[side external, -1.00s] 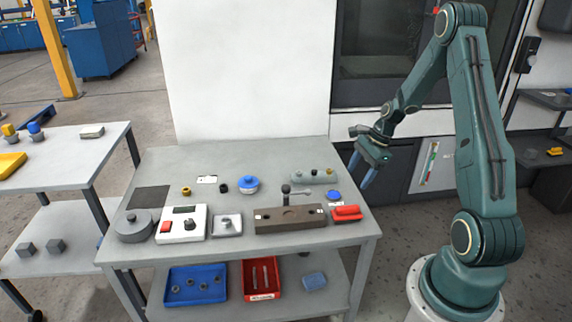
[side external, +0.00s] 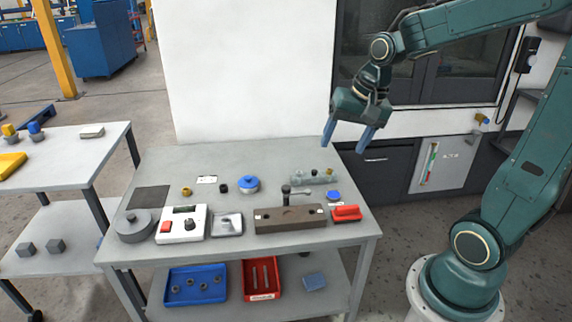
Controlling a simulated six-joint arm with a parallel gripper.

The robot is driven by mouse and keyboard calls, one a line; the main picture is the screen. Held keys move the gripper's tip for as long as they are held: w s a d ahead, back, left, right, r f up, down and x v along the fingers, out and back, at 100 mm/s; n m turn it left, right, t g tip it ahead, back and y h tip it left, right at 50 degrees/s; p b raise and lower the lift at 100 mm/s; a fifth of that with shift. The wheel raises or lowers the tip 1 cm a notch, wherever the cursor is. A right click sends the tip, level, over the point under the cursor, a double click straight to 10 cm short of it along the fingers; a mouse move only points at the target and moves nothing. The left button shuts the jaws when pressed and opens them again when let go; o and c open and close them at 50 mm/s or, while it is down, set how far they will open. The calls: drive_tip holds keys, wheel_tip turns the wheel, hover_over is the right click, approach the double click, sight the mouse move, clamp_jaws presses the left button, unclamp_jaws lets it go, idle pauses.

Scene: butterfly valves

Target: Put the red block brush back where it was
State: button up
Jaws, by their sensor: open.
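The red block brush (side external: 346,213) lies at the right front of the grey table (side external: 228,158), just right of the brown block fixture (side external: 290,219). My gripper (side external: 347,142) hangs above the back right edge of the table, with its two blue fingers pointing down. The fingers are apart with nothing between them. It is clear of the brush, higher up and behind it.
A grey-green fixture (side external: 313,180) and a blue disc (side external: 334,196) stand near the brush. A blue-topped round part (side external: 249,184), a white control box (side external: 181,225) and a grey round part (side external: 134,226) are further left. The lower shelf holds a blue tray (side external: 196,283) and a red tray (side external: 262,279).

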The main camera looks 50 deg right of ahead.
drive_tip(key=s+a+r+n+t, duration=0.2)
drive_tip(key=s+a+r+n, duration=0.2)
drive_tip(key=s+a+n, duration=0.4)
drive_tip(key=shift+s+a+r+n, duration=0.2)
drive_tip(key=shift+s+n, duration=0.7)
drive_tip(key=shift+s, duration=1.05)
